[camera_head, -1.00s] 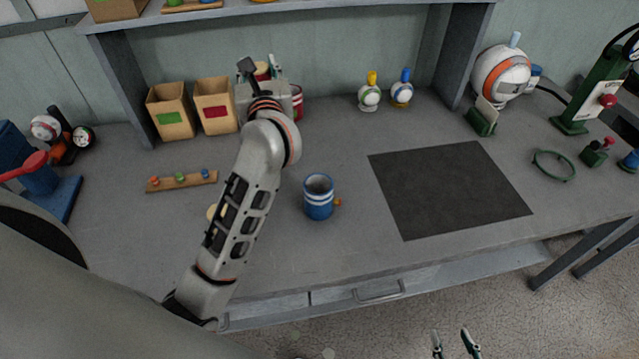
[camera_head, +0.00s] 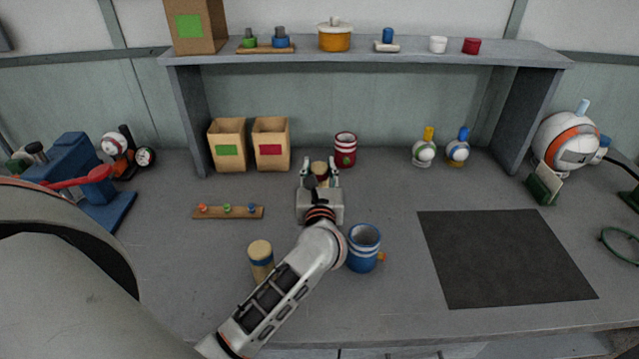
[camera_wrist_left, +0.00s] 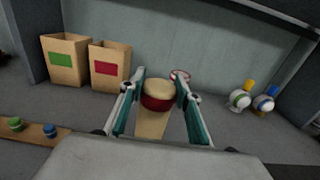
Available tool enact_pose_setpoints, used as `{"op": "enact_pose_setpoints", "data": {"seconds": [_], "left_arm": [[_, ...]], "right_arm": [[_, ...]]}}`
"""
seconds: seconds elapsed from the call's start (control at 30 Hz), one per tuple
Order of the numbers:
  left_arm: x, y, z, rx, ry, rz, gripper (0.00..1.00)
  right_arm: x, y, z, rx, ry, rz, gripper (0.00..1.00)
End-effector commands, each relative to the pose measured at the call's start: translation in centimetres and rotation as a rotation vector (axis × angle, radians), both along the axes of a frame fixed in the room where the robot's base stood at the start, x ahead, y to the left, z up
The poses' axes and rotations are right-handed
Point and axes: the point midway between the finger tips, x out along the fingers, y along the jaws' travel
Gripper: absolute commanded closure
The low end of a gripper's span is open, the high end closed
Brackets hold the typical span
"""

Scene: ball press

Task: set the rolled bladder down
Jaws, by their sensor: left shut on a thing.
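My left gripper (camera_head: 320,174) is shut on a rolled bladder (camera_wrist_left: 157,97), a tan roll with a red band. The fingers lie on both sides of it in the left wrist view, and it stands roughly upright. In the head view it is partly hidden behind the gripper, in front and to the left of a red striped cup (camera_head: 345,150). I cannot tell whether its base touches the table. My right gripper is not in view.
A tan box with a green label (camera_head: 228,146) and one with a red label (camera_head: 271,144) stand left of the gripper. A peg strip (camera_head: 228,212) lies in front of them. A blue mug (camera_head: 363,250) stands close to my left arm. A dark mat (camera_head: 505,258) lies bare at right.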

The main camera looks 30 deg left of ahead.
Motion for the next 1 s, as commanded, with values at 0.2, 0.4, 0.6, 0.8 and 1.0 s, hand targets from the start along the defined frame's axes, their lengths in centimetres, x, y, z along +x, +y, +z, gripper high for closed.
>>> {"op": "enact_pose_setpoints", "data": {"seconds": [0.2, 0.4, 0.6, 0.8, 1.0], "left_arm": [[0.0, 0.0, -2.7, 0.005, 0.004, -0.001, 0.96], [0.0, 0.0, -4.4, 0.002, 0.001, -0.001, 0.96], [0.0, 0.0, -4.4, 0.001, 0.000, -0.001, 0.96], [0.0, 0.0, -4.9, 0.001, 0.001, -0.001, 0.96], [0.0, 0.0, -4.7, 0.001, 0.001, -0.001, 0.51]], "right_arm": [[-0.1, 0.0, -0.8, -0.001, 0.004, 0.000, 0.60], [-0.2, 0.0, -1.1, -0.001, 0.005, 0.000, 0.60], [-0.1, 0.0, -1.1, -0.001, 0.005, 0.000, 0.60], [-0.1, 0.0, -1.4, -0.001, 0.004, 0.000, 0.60], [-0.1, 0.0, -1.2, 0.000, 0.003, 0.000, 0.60]]}}
